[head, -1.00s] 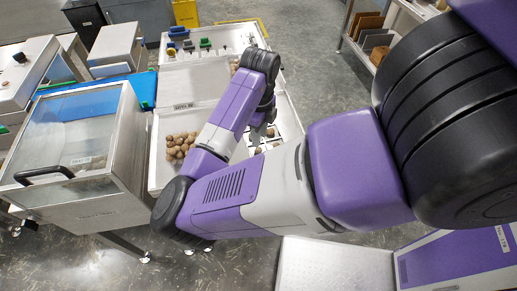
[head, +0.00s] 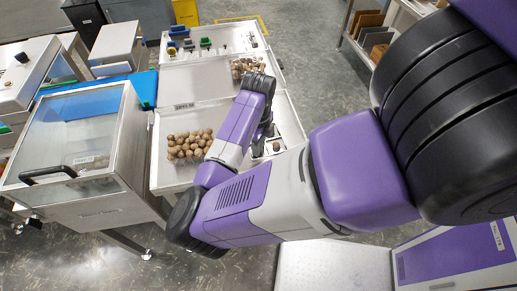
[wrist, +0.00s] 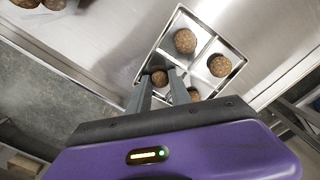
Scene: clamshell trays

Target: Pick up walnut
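In the wrist view a square metal divider tray (wrist: 206,48) with several compartments holds round brown walnuts. One walnut (wrist: 185,40) lies in the upper compartment, another (wrist: 219,66) in the right one, and a third (wrist: 193,94) in the lower one is partly hidden by my right finger. My gripper (wrist: 160,74) is over the left compartment, its two grey fingers on either side of another walnut (wrist: 159,78). The fingers look open around it; contact is not clear. In the head view my gripper (head: 268,131) is mostly hidden behind my arm.
A glass-lidded box (head: 75,150) stands left. Small coloured blocks (head: 190,44) lie at the back.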

